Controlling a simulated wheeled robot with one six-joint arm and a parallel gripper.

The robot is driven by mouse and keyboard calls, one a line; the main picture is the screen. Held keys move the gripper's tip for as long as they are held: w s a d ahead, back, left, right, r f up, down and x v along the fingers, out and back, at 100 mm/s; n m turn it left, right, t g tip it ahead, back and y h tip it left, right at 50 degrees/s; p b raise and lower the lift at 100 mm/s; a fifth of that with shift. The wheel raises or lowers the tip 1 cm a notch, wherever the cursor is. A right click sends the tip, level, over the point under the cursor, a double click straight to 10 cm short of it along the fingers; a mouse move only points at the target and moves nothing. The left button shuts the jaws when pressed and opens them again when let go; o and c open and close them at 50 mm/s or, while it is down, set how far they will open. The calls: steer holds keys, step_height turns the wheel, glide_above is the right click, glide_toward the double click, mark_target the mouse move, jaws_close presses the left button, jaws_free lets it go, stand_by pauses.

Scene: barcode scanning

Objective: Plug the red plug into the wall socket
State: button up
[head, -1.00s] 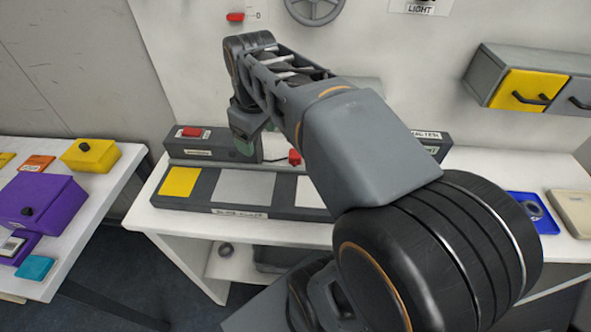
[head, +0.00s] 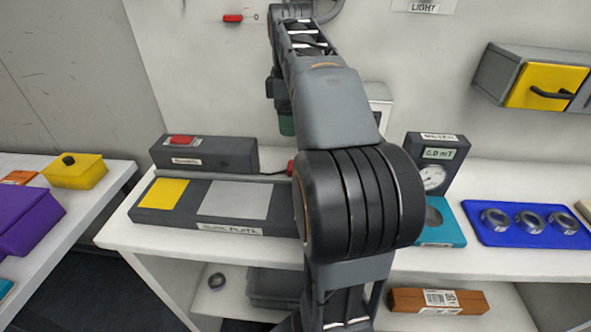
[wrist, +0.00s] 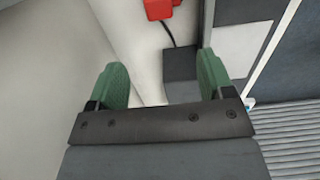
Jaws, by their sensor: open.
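The red plug (head: 290,167) is partly hidden behind my arm in the head view, at the right end of a dark grey box. In the wrist view the red plug (wrist: 160,8) shows at the top edge, with a black cord running down from it. My gripper (wrist: 162,75) is open, its two green fingers apart with nothing between them; the plug lies beyond the fingertips. In the head view one green finger (head: 287,124) shows above the bench. I cannot make out the wall socket for certain; a pale box (head: 379,96) on the wall is mostly hidden by my arm.
A dark box with a red switch (head: 182,141) stands behind the plate with yellow and grey squares (head: 235,200). A meter (head: 432,175) and a blue tray (head: 525,238) with rings are at right. A wall cabinet (head: 495,75) juts out at upper right.

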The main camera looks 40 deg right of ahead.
step_height(320, 180, down, 8)
steer(key=shift+f+b, duration=0.1)
steer(key=shift+b, duration=1.15)
steer(key=shift+f+b, duration=1.1)
steer(key=shift+f, duration=1.5)
steer(key=c, duration=1)
steer(key=shift+o, duration=0.2)
steer(key=shift+r, duration=0.15)
